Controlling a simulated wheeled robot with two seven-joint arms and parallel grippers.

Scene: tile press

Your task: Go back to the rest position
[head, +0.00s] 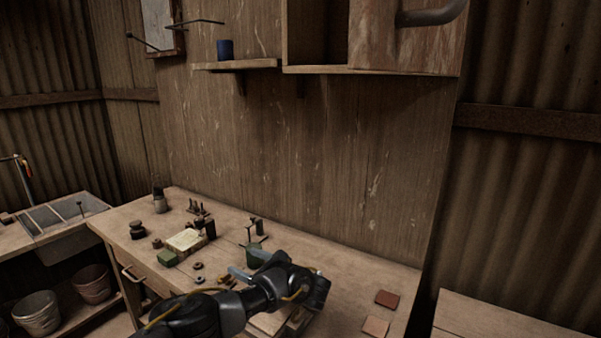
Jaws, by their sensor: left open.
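My left arm comes in from the bottom left over the workbench (345,262). My left gripper (238,278) is open above the middle of the bench, and I see nothing held in it. The arm and wrist hide part of the bench and of a pale wooden object (268,322) behind them. My right gripper does not show.
A dark green object (256,254) stands close behind my left wrist. Left of it are a pale block (187,240), a green block (165,259) and small dark parts. A cabinet (405,35) and shelf (237,65) hang above.

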